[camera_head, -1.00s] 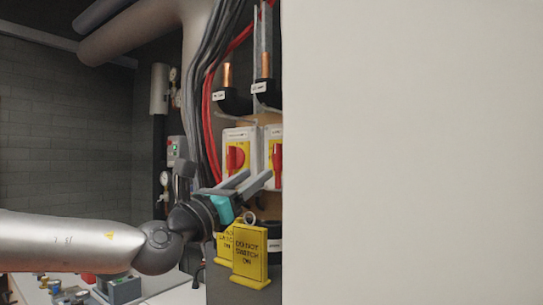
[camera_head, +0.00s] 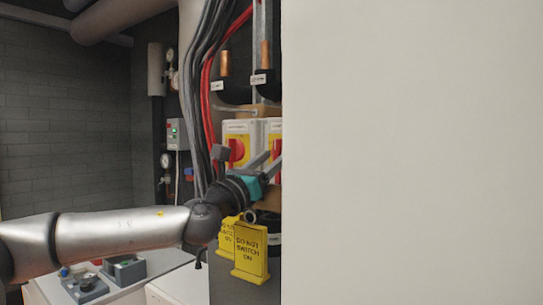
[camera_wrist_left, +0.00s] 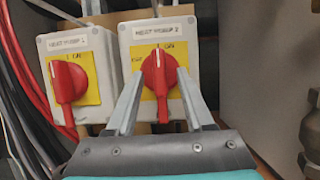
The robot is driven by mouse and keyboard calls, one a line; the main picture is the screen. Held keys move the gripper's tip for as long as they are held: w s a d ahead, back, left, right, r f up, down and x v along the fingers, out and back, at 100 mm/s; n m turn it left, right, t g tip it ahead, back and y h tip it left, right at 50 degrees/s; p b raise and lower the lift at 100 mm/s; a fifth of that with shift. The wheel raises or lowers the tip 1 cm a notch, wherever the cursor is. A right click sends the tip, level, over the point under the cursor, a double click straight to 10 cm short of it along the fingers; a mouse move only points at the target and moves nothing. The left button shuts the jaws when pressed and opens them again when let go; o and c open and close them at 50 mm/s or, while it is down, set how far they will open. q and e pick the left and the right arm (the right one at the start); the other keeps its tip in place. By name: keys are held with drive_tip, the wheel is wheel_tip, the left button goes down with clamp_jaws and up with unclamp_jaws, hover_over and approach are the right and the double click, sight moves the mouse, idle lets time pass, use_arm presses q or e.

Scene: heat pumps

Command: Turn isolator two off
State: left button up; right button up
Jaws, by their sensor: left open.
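The isolator two (camera_wrist_left: 158,45), labelled heat pump 2, is a white box with a yellow plate and a red rotary handle (camera_wrist_left: 160,74). The handle stands upright, its pointer end toward the ON mark. In the head view isolator two (camera_head: 274,128) is partly cut off by a pale panel. My left gripper (camera_wrist_left: 157,82) is open, with one finger on each side of the red handle; I cannot tell whether they touch it. It also shows in the head view (camera_head: 270,158). My right gripper is not in view.
Isolator one (camera_wrist_left: 72,75), with its own red handle, sits just left. Yellow "do not switch on" tags (camera_head: 250,252) hang below my left gripper. Red and black cables (camera_head: 207,85) run down on the left. A large pale panel (camera_head: 410,150) blocks the right side.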

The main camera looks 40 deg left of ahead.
use_arm(q)
clamp_jaws()
idle(0.4)
